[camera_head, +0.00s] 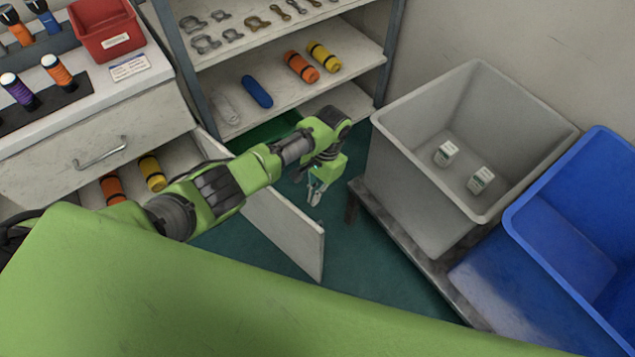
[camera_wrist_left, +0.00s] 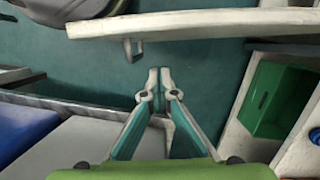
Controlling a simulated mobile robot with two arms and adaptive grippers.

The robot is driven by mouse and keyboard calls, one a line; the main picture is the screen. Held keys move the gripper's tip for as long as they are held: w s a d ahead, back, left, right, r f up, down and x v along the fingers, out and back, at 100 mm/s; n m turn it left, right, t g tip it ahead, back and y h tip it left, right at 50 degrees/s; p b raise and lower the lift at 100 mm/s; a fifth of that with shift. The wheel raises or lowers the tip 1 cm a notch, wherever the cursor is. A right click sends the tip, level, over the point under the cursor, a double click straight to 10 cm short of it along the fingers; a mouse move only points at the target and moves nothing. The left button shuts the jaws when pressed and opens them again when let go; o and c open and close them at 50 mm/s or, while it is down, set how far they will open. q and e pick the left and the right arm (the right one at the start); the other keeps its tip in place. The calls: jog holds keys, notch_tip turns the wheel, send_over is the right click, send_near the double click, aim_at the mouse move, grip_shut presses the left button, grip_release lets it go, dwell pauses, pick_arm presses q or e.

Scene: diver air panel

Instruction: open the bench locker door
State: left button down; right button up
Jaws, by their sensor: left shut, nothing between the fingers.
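The bench locker door (camera_head: 290,238) is a pale panel swung well out from the bench (camera_head: 95,128), standing on edge over the green floor. My left arm crosses above it. My left gripper (camera_head: 315,196) is shut and empty on the far side of the door, apart from it. In the left wrist view the gripper (camera_wrist_left: 157,75) points at the floor, and the door (camera_wrist_left: 210,24) runs across the top with its small handle (camera_wrist_left: 134,50) just ahead of the fingertips. Inside the locker are an orange cylinder (camera_head: 112,188) and a yellow one (camera_head: 152,173). My right gripper is out of view.
An open shelf unit (camera_head: 225,78) with cylinders and metal fittings stands behind. A grey bin (camera_head: 415,190) on a low platform and a blue bin (camera_head: 560,225) are to the right. A drawer (camera_head: 100,150) is above the locker.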

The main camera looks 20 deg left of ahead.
pick_arm(q)
jog(key=s, duration=0.1)
jog(key=s+a+p, duration=0.1)
jog(key=s+p, duration=0.1)
jog(key=shift+s+a, duration=0.35)
jog(key=shift+r, duration=0.1)
